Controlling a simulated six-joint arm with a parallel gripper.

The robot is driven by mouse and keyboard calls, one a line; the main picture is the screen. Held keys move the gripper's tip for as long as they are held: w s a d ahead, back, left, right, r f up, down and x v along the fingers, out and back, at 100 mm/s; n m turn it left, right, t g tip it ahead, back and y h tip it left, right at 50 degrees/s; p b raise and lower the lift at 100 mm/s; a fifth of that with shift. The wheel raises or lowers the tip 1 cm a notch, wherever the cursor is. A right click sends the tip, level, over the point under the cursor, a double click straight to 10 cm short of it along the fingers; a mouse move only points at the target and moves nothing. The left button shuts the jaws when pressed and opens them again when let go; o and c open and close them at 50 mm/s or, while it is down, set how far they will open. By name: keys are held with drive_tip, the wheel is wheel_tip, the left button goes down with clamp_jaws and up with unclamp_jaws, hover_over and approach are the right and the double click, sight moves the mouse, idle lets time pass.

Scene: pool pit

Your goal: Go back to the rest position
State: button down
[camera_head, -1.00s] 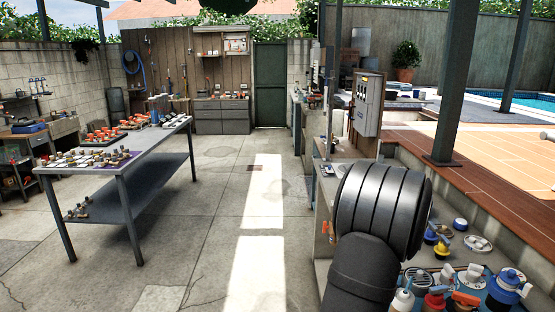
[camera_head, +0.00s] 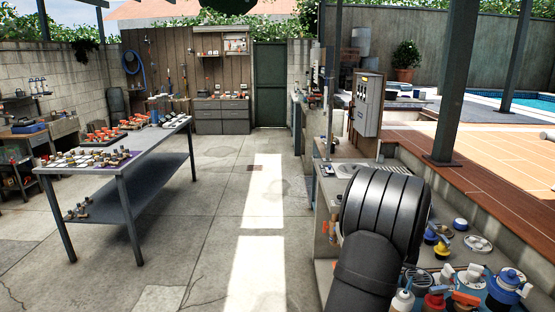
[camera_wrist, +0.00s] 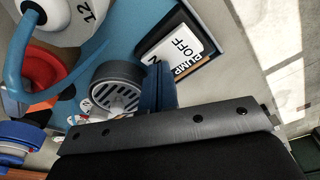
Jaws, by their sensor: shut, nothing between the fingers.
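My gripper (camera_wrist: 158,88) shows in the wrist view as a pair of dark blue fingers standing up from a wide dark bar. The fingers are together and nothing is seen held between them. I cannot tell how far the fingers are from these. In the head view my arm covers part of the right-hand bench, and the fingers are hidden.
The bench (camera_head: 325,255) at right holds several valves and bottles, with a blue-topped one (camera_head: 508,280) near the front. In the wrist view a red and white part (camera_wrist: 45,70) is at left. A grey table (camera_head: 130,178) stands at left. The concrete floor (camera_head: 215,215) between is clear.

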idle(0.3)
drive_tip(key=shift+r, duration=4.2)
drive_tip(key=s+a+r+n+t, duration=0.2)
drive_tip(key=s+a+r+n, duration=0.2)
drive_tip(key=s+r+n, duration=0.1)
drive_tip(key=shift+s+r+n+t+h, duration=0.35)
drive_tip(key=shift+s+r, duration=0.4)
drive_tip(key=shift+s, duration=0.25)
drive_tip(key=shift+a, duration=0.1)
drive_tip(key=shift+w+d+f+m+g, duration=0.45)
drive_tip(key=shift+w+d+f+m, duration=0.25)
drive_tip(key=shift+w+f+m, duration=0.55)
drive_tip(key=shift+w+d+f+m+g, duration=0.45)
drive_tip(key=shift+w+d+f+m, duration=0.45)
drive_tip(key=shift+f, duration=0.8)
drive_tip(key=shift+w+d+f+m+g, duration=0.5)
drive_tip(key=shift+w+f+m, duration=0.2)
drive_tip(key=shift+w+f, duration=0.7)
